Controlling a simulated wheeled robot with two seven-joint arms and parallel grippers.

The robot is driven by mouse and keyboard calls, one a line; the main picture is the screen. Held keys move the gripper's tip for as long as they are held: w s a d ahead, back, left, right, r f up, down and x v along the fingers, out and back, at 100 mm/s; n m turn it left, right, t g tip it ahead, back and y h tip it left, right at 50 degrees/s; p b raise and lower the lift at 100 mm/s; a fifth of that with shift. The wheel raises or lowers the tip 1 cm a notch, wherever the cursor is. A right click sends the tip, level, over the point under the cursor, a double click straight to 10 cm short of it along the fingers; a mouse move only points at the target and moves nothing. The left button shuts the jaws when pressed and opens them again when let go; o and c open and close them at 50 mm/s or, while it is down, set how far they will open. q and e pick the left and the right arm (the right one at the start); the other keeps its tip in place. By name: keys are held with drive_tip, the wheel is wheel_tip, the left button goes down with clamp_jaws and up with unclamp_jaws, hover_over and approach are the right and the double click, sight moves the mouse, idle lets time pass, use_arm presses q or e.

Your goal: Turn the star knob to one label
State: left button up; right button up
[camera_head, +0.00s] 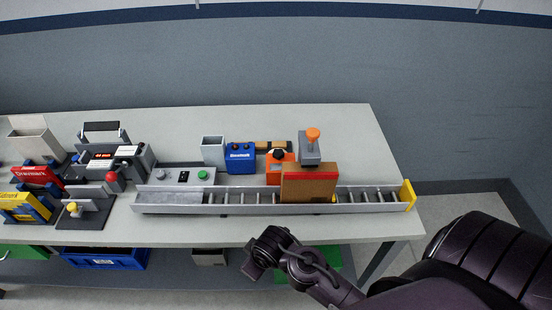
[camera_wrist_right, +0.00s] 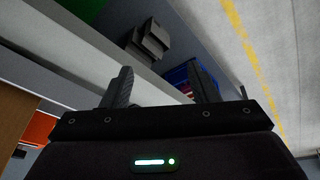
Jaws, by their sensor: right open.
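A small orange box (camera_head: 272,175) stands on the table behind the roller track, with a dark knob (camera_head: 278,153) on its top. It may be the star knob; its shape and labels are too small to read. A brown carton (camera_head: 309,186) on the track hides part of the box. My right gripper (camera_head: 252,270) is in front of the table's front edge, apart from the box and knob. In the right wrist view, its two fingers (camera_wrist_right: 163,86) are spread with nothing between them. My left gripper is in neither view.
The roller track (camera_head: 240,205) runs along the table front, with a yellow end stop (camera_head: 408,195). A grey stamp with an orange handle (camera_head: 313,135) stands behind the carton. A blue box (camera_head: 240,160) stands left of the orange one. The table's right end is clear.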

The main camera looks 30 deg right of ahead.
drive_tip(key=w+a+r+n+t+y+p, duration=0.1)
drive_tip(key=w+a+r+n+t+p, duration=0.15)
drive_tip(key=w+a+r+n, duration=0.85)
drive_tip(key=n+g+h+b, duration=0.2)
drive_tip(key=n+g+h, duration=0.25)
drive_tip(key=n, duration=0.55)
approach(278, 153)
drive_tip(key=f, duration=0.1)
drive_tip(key=shift+t+h, duration=0.3)
drive_tip(key=shift+h, duration=0.15)
drive_tip(key=b+x, duration=0.2)
drive_tip(key=x, duration=0.2)
drive_tip(key=shift+s+a+f+b, duration=0.25)
drive_tip(key=shift+a+f+b, duration=0.05)
drive_tip(key=shift+b, duration=0.1)
drive_tip(key=shift+w+d+f, duration=0.3)
drive_tip(key=shift+d+f, duration=0.15)
drive_tip(key=shift+f, duration=0.25)
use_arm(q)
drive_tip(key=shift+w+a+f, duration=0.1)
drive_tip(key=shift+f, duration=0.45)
use_arm(e)
drive_tip(key=shift+w+d+f, duration=0.1)
drive_tip(key=shift+f, duration=0.45)
